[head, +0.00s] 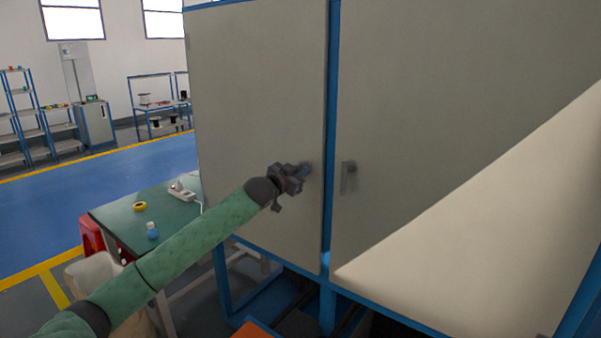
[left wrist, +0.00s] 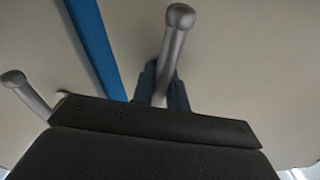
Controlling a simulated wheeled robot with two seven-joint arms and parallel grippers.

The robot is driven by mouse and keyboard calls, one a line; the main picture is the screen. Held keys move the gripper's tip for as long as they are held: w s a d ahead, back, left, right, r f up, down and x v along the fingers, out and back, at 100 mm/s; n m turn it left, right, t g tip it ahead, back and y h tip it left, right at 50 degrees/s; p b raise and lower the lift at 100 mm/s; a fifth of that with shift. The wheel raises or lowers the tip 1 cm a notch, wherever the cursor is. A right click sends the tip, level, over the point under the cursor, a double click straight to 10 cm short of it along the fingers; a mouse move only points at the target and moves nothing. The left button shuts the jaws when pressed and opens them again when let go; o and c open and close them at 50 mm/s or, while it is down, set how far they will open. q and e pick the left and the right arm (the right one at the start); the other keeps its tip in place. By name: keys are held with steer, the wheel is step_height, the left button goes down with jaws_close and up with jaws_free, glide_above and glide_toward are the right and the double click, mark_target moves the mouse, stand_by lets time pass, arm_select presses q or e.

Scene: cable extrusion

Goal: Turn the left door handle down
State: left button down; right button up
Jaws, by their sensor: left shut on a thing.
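The left cabinet door (head: 255,90) is a shut grey panel. My left gripper (head: 304,170) is at its handle, near the door's right edge. In the left wrist view the left door handle (left wrist: 177,45), a grey metal lever with a rounded end, passes between the fingers of my left gripper (left wrist: 162,85), which is shut on it. In the head view the gripper hides most of this handle, so its exact angle is hard to tell. My right gripper is not in view.
The right door (head: 430,80) has its own handle (head: 346,176), close to the right of my left gripper. A blue frame post (head: 331,120) separates the doors. A green table (head: 105,215) with small items stands left, below my left arm.

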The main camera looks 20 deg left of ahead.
arm_select(q)
steer(key=n, duration=0.5)
steer(key=shift+r+n, duration=0.1)
steer(key=shift+n, duration=0.3)
steer(key=n+p, duration=0.1)
steer(key=n, duration=0.2)
steer(key=shift+n+p, duration=0.55)
steer(key=shift+n, duration=1.25)
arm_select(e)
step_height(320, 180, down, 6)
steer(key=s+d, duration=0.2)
